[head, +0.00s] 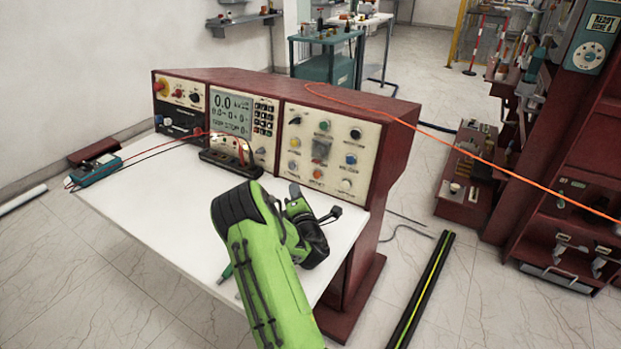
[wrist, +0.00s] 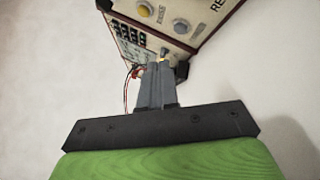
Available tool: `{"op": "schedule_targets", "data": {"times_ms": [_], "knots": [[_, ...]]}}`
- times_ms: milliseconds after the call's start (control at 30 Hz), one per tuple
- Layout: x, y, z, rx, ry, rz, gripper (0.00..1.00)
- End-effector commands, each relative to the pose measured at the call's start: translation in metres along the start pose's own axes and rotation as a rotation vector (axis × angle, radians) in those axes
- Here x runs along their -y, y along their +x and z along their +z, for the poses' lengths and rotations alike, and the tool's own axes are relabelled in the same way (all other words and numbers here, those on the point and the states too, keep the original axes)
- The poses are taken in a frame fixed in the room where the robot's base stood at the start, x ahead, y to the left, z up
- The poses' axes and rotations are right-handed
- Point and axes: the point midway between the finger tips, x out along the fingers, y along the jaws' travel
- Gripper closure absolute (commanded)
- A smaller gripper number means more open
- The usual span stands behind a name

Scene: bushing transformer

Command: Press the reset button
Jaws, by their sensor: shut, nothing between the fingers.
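The cream control panel (head: 322,150) on the right of the red console carries several coloured round buttons. In the wrist view, a yellow button (wrist: 145,8) and a pale grey button (wrist: 180,26) show near the top, with cut-off lettering starting "RE" at the top edge. My gripper (head: 294,190) is in front of the panel, above the white desk. Its fingers (wrist: 160,62) are shut and empty, apparently apart from the panel.
The white desk (head: 190,200) holds a dark meter-like device (head: 230,152) below the display and a teal multimeter (head: 96,170) with leads at left. An orange cable (head: 450,150) crosses above the console to the right. A yellow-black strip (head: 425,290) lies on the floor.

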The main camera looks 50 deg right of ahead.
Motion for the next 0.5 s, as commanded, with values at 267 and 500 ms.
{"op": "schedule_targets", "data": {"times_ms": [267,500], "knots": [[0.006,0.013,0.011,0.003,0.0,-0.003,1.0],[0.025,0.037,0.029,0.001,0.001,-0.003,1.0]]}}
